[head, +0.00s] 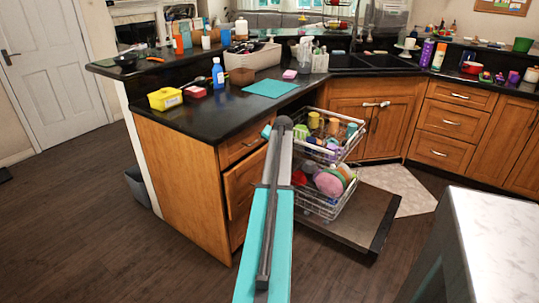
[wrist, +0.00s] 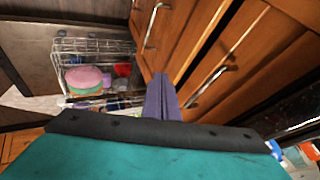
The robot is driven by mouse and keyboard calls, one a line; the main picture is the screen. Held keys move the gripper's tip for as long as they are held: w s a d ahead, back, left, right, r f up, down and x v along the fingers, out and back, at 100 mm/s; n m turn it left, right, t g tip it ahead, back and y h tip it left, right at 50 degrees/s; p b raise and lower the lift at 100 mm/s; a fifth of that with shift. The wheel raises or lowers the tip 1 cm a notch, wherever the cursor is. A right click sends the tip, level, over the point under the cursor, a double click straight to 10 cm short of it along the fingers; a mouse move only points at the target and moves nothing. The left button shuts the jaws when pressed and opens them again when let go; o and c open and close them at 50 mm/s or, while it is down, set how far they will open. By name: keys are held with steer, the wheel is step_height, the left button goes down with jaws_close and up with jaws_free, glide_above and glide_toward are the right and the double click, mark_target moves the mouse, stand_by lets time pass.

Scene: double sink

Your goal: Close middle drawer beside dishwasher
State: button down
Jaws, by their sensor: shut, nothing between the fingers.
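The middle drawer (head: 243,183) is in the wooden cabinet left of the dishwasher in the head view. Its front stands slightly out from the cabinet, and my arm covers its right side. In the wrist view, wooden drawer fronts with metal handles (wrist: 209,86) fill the upper right. My gripper (wrist: 161,80) is shut and empty, its fingertips pointing at the drawer fronts; I cannot tell whether they touch. In the head view my arm hides the fingers. The dishwasher is open, with its racks (head: 322,207) pulled out and full of dishes; a rack also shows in the wrist view (wrist: 92,48).
The lowered dishwasher door (head: 345,225) lies low over the floor right of my arm. A black counter (head: 205,115) with a teal mat (head: 271,88) and several small items overhangs the drawers. A pale-topped counter (head: 505,230) stands at right.

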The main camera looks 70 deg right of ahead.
steer(key=shift+v, duration=0.8)
